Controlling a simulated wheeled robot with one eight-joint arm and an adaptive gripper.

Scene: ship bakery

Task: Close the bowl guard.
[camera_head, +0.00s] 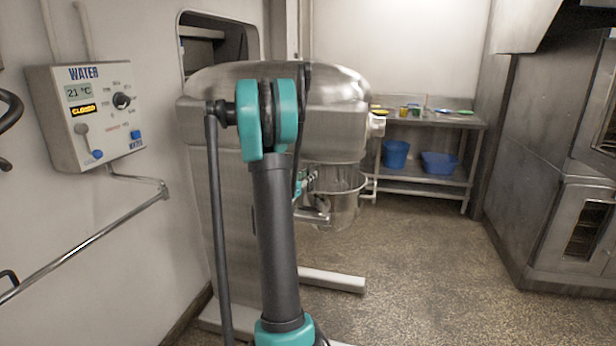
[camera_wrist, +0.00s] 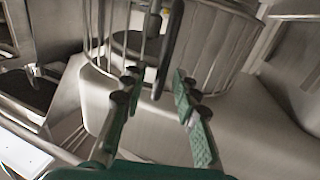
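The mixer (camera_head: 330,95) stands behind my arm in the head view. Its wire bowl guard (camera_head: 342,178) shows under the mixer head, above the bowl (camera_head: 342,213), and is partly hidden by my arm. In the wrist view the guard's upright bars (camera_wrist: 215,38) curve across the top, close ahead of my gripper. My gripper (camera_wrist: 157,84) has its two green fingers apart. A dark rod-like handle (camera_wrist: 170,45) reaches down between the fingertips, with visible space at its sides; I cannot tell whether either finger touches it. In the head view my gripper is mostly hidden behind my arm.
A water control box (camera_head: 92,115) and a pipe rail (camera_head: 85,245) are on the left wall. A steel table (camera_head: 440,122) with blue tubs (camera_head: 440,163) below stands at the back. An oven (camera_head: 570,225) is at the right. The floor (camera_head: 420,270) between is clear.

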